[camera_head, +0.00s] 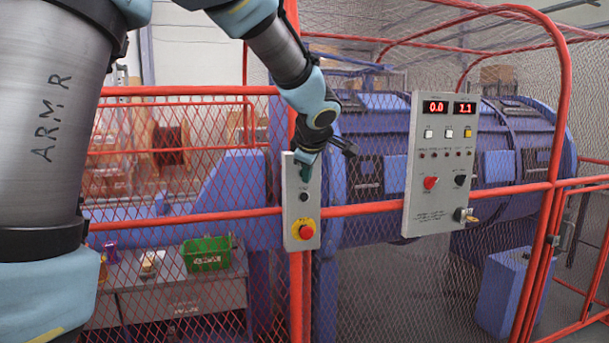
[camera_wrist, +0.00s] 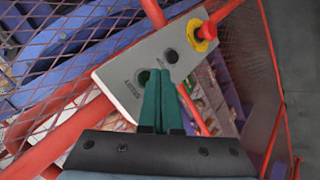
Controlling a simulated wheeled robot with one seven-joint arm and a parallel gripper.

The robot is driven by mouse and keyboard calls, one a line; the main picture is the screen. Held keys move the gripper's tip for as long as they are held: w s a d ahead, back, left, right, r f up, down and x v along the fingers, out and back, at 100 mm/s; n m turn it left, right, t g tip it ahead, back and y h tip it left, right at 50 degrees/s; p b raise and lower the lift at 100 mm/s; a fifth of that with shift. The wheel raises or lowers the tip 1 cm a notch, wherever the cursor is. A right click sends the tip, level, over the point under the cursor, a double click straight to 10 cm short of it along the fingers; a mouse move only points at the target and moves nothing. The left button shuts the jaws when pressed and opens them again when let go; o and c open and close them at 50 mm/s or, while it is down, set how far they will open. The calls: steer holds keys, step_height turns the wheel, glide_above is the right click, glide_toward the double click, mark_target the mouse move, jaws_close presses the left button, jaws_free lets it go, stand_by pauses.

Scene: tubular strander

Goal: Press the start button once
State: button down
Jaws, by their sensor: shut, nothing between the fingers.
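A small grey control box (camera_head: 289,213) hangs on the red fence post. It also shows tilted in the wrist view (camera_wrist: 120,88). It carries a red mushroom button on a yellow ring (camera_head: 305,230), also in the wrist view (camera_wrist: 207,31), and a small black button (camera_head: 304,197) above it. In the wrist view a dark greenish round button (camera_wrist: 143,76), beside printed lettering, is partly covered by my gripper's fingers; this looks like the start button. My gripper (camera_wrist: 159,72) is shut and empty, its green fingertips at this button's edge. I cannot tell whether they touch it. In the head view my gripper (camera_head: 305,168) covers the box's top.
A larger grey panel (camera_head: 423,205) with red displays and several buttons hangs to the right. Red mesh fencing (camera_head: 190,218) encloses the blue machine (camera_head: 390,130). A green crate (camera_head: 208,262) stands on a bench behind the mesh.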

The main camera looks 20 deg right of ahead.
steer(key=shift+w+r+p, duration=0.1)
steer(key=shift+w+p, duration=0.05)
steer(key=shift+p, duration=0.15)
steer(key=shift+w+p, duration=0.3)
steer(key=shift+p, duration=0.1)
